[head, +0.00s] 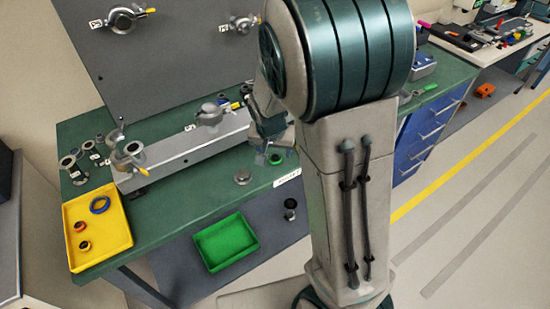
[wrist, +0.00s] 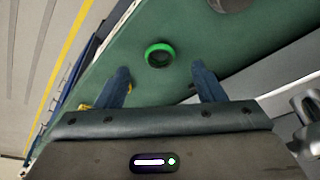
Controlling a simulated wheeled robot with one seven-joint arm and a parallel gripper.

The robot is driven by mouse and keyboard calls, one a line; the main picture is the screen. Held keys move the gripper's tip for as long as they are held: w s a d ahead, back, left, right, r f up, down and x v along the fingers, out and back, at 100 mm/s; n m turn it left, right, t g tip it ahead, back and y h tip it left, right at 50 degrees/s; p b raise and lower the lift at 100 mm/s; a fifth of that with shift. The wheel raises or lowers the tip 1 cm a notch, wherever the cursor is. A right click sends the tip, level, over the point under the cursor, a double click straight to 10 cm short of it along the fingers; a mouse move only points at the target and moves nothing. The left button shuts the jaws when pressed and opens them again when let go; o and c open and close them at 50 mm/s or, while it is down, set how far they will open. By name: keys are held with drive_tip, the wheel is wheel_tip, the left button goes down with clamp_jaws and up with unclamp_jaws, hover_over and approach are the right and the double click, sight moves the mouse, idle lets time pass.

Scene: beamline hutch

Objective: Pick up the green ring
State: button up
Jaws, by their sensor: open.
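The green ring (wrist: 159,55) lies flat on the green bench top (wrist: 255,60) in the wrist view, with a dark centre. It sits ahead of my gripper (wrist: 162,80), roughly between the lines of the two blue fingers, which are apart with nothing between them. In the head view the ring (head: 275,159) shows near the bench's front edge, just below my gripper (head: 272,140). My arm hides part of that area. I cannot tell the height of the fingers above the bench.
A grey disc (head: 242,176) lies left of the ring, and a white label (head: 287,177) is on the front edge. A long grey rail (head: 180,155) with clamps stands behind. A yellow tray (head: 112,245) with rings is at left; a green tray (head: 225,242) sits lower down.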

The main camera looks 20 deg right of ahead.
sight(275, 158)
drive_tip(key=shift+x, duration=2.15)
drive_tip(key=c, duration=1)
